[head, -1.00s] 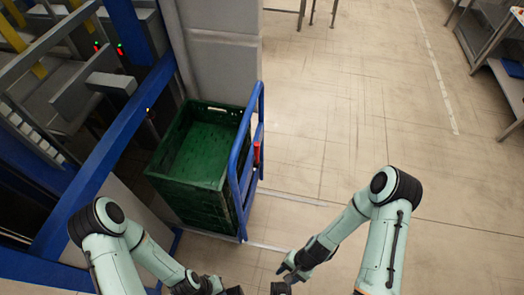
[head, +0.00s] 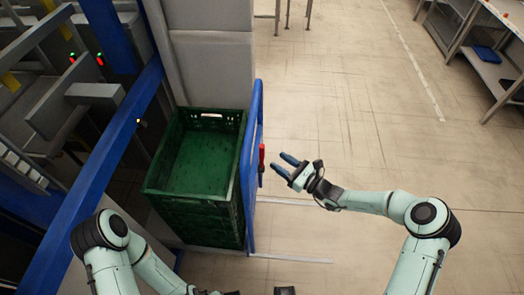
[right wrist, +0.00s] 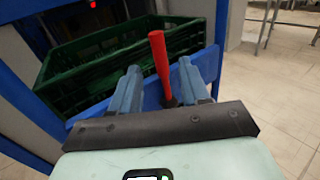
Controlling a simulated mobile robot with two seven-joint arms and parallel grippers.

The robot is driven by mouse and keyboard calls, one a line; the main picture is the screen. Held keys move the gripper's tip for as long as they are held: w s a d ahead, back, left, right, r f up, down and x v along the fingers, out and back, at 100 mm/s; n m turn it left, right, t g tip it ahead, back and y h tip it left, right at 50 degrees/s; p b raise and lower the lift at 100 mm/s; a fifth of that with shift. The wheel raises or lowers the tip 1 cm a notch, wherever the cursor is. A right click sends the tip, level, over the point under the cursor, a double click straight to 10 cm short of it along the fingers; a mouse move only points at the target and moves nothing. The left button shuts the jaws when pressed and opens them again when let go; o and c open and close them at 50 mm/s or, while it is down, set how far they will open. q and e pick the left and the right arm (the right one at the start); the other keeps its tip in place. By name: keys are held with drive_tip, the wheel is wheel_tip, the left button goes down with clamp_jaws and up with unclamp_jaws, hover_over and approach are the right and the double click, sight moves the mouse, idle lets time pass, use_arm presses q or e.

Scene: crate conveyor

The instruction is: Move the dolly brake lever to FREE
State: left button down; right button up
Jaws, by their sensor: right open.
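The red brake lever (head: 262,158) is on the right side of the dolly's blue frame (head: 251,190). In the right wrist view, the red lever (right wrist: 160,65) stands up, slightly tilted, between the two blue fingers. My right gripper (head: 284,164) is open just right of the lever, its fingers pointing at it; the wrist view shows the gripper (right wrist: 159,75) with a gap on each side of the lever. The FREE marking cannot be seen. My left arm is at the bottom left, and its gripper is at the picture's lower edge, mostly cut off.
Green crates (head: 195,207) are stacked on the dolly, the top one empty. A blue conveyor frame (head: 95,165) is to the left, and a grey column (head: 212,65) stands behind. The floor (head: 350,110) to the right is clear up to a bench (head: 500,80).

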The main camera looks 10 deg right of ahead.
sight(262, 150)
drive_tip(key=x, duration=0.9)
drive_tip(key=shift+s+f+b, duration=0.1)
drive_tip(key=shift+b, duration=0.2)
clamp_jaws()
